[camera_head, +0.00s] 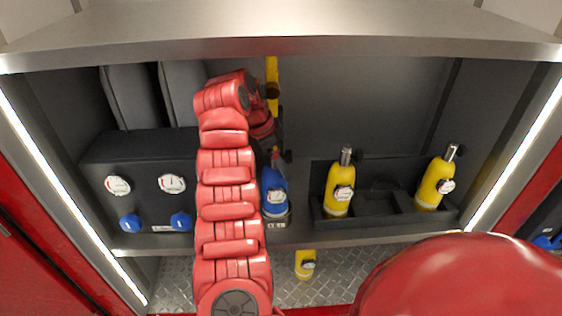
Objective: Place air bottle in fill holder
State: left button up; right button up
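Yellow air bottles with gauges stand upright in a dark rack (375,207) on the right, one at its left end (340,192) and one at its right end (432,186); the middle slot is empty. A blue bottle (275,193) with a gauge stands upright left of the rack, partly behind my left arm. My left arm reaches up into the compartment, with the wrist left of the blue bottle's top; the arm hides the fingertips, so I cannot tell what they hold. My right gripper is out of view. I cannot tell which part is the fill holder.
A black panel (145,205) with gauges and blue knobs is at left. A yellow object (272,75) hangs by the back wall, behind my wrist. Another yellow bottle (305,264) shows below the shelf edge, over metal plate. A metal shelf (300,42) overhangs the compartment.

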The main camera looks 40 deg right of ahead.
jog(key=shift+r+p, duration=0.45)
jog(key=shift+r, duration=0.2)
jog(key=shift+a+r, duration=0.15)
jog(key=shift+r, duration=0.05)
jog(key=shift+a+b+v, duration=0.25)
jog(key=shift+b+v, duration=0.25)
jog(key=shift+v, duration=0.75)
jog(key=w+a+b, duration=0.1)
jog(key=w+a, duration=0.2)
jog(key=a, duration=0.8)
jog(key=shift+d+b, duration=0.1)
jog(key=shift+b, duration=0.25)
